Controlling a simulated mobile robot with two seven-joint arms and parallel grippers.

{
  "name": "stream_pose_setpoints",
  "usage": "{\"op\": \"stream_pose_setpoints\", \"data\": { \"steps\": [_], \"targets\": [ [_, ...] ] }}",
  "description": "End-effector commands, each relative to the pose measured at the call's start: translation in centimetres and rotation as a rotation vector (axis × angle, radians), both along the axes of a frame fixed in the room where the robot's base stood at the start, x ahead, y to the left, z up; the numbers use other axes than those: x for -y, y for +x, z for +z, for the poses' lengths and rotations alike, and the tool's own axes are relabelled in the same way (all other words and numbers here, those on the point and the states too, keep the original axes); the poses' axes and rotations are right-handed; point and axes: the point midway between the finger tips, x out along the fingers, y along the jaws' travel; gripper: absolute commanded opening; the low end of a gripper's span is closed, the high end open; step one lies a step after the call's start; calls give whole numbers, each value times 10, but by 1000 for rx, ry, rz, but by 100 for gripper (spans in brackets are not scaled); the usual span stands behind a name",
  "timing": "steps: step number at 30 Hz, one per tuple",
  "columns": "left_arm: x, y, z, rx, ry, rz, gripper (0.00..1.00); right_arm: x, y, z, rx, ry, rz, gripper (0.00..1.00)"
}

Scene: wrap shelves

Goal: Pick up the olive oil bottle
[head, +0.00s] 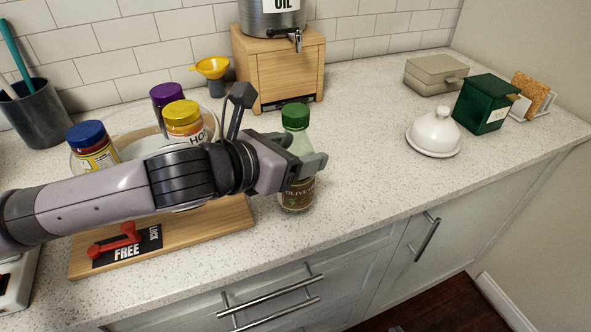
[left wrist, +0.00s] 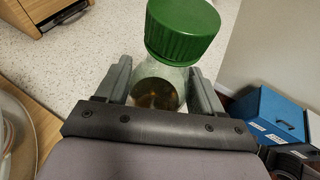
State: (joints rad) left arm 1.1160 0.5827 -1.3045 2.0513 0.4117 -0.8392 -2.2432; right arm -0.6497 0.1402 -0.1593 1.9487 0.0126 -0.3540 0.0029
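My left gripper (head: 303,152) reaches in from the left at the bottle's upper body. Its fingers (left wrist: 160,88) lie on either side of the glass, below the cap, with what look like narrow gaps. The gripper hides part of the bottle in the head view. My right gripper is not in view.
A wooden board (head: 215,220) with a red lever on a "FREE/LOCK" plate lies left of the bottle. Jars with blue (head: 93,145), yellow (head: 184,118) and purple lids stand behind my arm. A wooden stand (head: 285,60) bears an oil tank. Counter to the right is clear up to a white butter dish (head: 434,135).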

Motion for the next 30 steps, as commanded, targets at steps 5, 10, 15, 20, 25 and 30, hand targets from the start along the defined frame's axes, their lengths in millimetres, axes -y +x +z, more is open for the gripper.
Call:
{"op": "stream_pose_setpoints", "data": {
  "steps": [5, 10, 15, 20, 25, 30],
  "targets": [
    [0, 0, 2, 5, -2, -2, 16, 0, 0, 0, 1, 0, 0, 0],
    [0, 0, 4, 5, -2, -2, 16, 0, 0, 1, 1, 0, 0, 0],
    [0, 0, 14, 7, -3, -1, 16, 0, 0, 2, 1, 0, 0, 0],
    [0, 0, 37, 10, -3, -2, 16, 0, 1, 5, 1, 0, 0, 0],
    [0, 1, 79, 12, -4, 0, 16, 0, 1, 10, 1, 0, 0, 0],
    [0, 0, 121, 11, -4, -1, 16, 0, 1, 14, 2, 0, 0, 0]
  ]
}}
